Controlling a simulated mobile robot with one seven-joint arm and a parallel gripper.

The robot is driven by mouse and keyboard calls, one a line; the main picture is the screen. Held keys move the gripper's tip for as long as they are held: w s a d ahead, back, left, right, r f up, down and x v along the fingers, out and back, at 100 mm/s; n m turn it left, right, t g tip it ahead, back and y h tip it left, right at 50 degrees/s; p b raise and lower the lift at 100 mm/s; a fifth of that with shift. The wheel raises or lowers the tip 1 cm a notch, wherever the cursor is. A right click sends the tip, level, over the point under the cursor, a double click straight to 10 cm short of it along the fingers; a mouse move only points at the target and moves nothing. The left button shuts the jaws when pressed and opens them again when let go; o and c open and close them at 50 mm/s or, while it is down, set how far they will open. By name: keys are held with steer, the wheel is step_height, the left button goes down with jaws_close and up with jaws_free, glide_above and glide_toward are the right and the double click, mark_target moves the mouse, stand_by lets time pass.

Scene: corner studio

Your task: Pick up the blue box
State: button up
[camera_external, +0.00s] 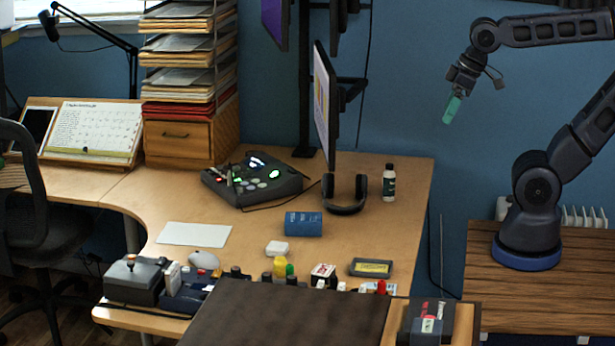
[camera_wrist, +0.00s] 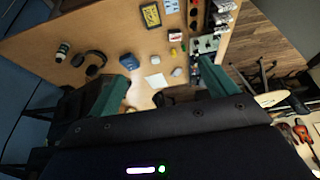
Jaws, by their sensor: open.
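The blue box (camera_external: 304,224) lies on the wooden desk, left of the headphones. In the wrist view the blue box (camera_wrist: 128,61) shows just beyond the tip of the left finger and is small and distant. My gripper (camera_external: 452,108) hangs in the air at the upper right, well above the desk and to the right of it. Its two teal fingers stand wide apart in the wrist view (camera_wrist: 166,72), with nothing held between them.
A small white box (camera_external: 277,248) and several small items lie in front. A white sheet (camera_external: 194,235) lies to the left.

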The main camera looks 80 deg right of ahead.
steer(key=shift+o, duration=1.2)
steer(key=shift+w, duration=0.15)
